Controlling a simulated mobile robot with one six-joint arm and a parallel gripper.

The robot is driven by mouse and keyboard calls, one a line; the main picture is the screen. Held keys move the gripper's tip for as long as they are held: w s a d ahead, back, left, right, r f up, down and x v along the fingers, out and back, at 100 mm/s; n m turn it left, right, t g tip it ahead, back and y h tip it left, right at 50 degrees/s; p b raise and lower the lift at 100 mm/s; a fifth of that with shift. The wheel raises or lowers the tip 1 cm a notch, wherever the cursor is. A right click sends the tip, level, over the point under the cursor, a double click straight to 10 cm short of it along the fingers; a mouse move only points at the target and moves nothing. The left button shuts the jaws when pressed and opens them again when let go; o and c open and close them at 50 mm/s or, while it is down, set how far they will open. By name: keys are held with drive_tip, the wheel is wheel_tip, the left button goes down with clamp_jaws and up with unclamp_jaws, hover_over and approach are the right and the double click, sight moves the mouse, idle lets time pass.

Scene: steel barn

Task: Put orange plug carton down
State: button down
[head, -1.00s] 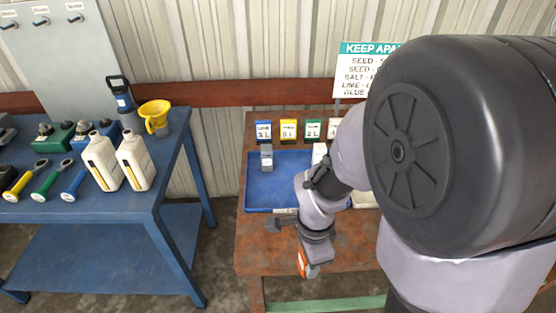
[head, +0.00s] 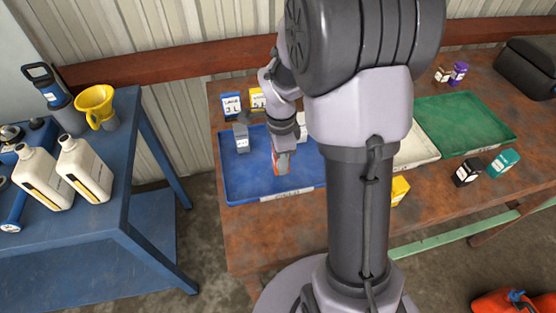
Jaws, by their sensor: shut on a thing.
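My gripper is shut on the carton and points down. My arm and the gripper cover much of the carton, and I cannot tell whether it touches the tray floor. A grey carton (head: 242,139) with a white label stands in the same tray, left of my gripper. A white item (head: 302,128) shows partly behind my wrist.
A white tray (head: 418,152) and an empty green tray (head: 465,122) lie to the right. Yellow (head: 400,190), black (head: 467,172) and teal (head: 503,163) cartons stand near the front edge. My arm hides the table's middle.

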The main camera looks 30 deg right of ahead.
drive_tip(key=shift+w+d+f, duration=0.1)
drive_tip(key=shift+w+d, duration=0.15)
drive_tip(key=shift+w, duration=0.2)
drive_tip(key=shift+w+d+f+b, duration=0.1)
drive_tip(key=shift+w+f+b, duration=0.15)
drive_tip(key=shift+f+b, duration=0.55)
drive_tip(key=shift+w+d+f+b, duration=0.15)
drive_tip(key=shift+f+b, duration=0.25)
drive_tip(key=shift+f, duration=0.7)
drive_tip(key=c, duration=0.9)
unclamp_jaws()
drive_tip(key=shift+a, duration=0.1)
